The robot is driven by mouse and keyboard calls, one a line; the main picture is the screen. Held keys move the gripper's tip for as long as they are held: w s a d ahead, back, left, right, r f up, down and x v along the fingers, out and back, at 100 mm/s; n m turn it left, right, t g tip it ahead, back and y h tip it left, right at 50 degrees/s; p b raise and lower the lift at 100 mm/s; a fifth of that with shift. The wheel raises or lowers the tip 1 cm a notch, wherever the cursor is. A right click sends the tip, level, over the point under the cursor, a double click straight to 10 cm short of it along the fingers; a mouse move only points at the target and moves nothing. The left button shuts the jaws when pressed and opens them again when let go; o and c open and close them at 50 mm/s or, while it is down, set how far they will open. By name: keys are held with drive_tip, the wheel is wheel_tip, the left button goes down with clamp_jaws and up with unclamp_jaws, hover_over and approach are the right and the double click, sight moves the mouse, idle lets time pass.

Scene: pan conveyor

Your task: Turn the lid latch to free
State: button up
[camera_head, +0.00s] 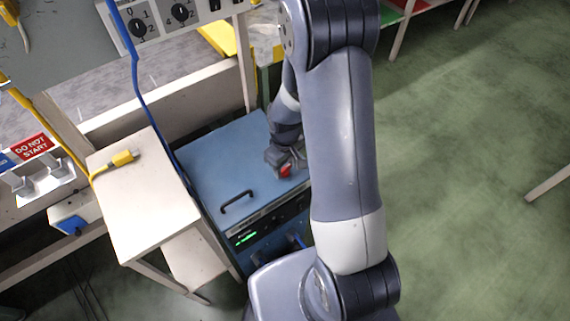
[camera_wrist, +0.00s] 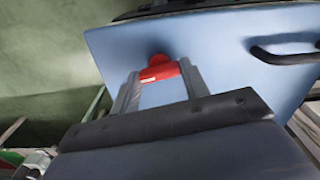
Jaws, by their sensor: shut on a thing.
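The lid (camera_head: 208,157) is the flat blue top of a cabinet, with a black bar handle (camera_head: 237,201) near its front edge. It also fills much of the wrist view (camera_wrist: 225,65), with the handle (camera_wrist: 283,53) at the right. The red latch (camera_head: 286,171) sits near the lid's right side. In the wrist view the red latch (camera_wrist: 160,68) lies between the two fingers. My gripper (camera_wrist: 158,82) is shut on the latch. In the head view my gripper (camera_head: 284,162) is over the lid and partly hides the latch.
A pale wooden side table (camera_head: 140,195) with a yellow plug (camera_head: 124,157) stands left of the cabinet. A blue cable (camera_head: 137,75) hangs beside it. A red "do not start" sign (camera_head: 32,147) is at far left. Green floor (camera_head: 470,130) is open on the right.

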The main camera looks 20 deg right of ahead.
sight(285, 168)
drive_tip(key=shift+c, duration=1.3)
drive_tip(key=shift+m+b, duration=0.5)
drive_tip(key=shift+m, duration=0.5)
drive_tip(key=o, duration=1)
drive_tip(key=shift+r, duration=0.15)
wheel_tip(285, 168, up, 11)
drive_tip(key=p, duration=0.1)
drive_tip(key=shift+f, duration=0.2)
drive_tip(key=shift+f, duration=0.15)
